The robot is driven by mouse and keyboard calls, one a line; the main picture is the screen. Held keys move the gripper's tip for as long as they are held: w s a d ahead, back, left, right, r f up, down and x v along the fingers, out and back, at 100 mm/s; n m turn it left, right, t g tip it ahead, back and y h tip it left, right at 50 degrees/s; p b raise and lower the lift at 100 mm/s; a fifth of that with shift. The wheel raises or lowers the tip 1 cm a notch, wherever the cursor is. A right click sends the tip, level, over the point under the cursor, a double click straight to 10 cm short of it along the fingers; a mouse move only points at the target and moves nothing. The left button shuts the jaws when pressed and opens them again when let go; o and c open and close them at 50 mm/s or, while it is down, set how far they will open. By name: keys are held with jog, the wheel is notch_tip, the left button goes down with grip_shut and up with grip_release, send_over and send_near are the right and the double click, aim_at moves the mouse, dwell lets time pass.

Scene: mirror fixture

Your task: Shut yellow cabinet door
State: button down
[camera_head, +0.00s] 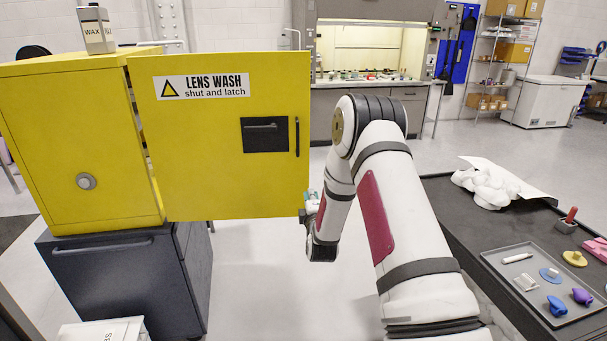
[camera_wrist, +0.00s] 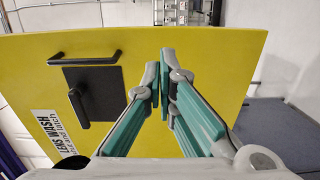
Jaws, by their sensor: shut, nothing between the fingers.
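The yellow cabinet (camera_head: 75,140) stands at the left in the head view. Its yellow door (camera_head: 200,170) stands open and reaches out to the right. The door carries a "LENS WASH shut and latch" label (camera_head: 202,87), a black latch panel (camera_head: 264,135) and a thin dark handle (camera_head: 297,136). My gripper (camera_head: 311,200) is at the door's lower right edge, small and partly hidden. In the wrist view, my gripper's teal fingers (camera_wrist: 160,75) are together and empty, in front of the labelled door face (camera_wrist: 210,65). I cannot tell whether they touch it.
The yellow cabinet sits on a dark drawer unit (camera_head: 130,285). A wax can (camera_head: 96,30) stands on top. A dark bench (camera_head: 450,210) at the right bears a tray (camera_head: 520,292) of small items and a white cloth (camera_head: 487,185). Bare floor lies beneath the door.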

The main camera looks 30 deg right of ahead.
aim_at(307, 171)
jog(key=x, duration=1.4)
jog(key=shift+d, duration=0.1)
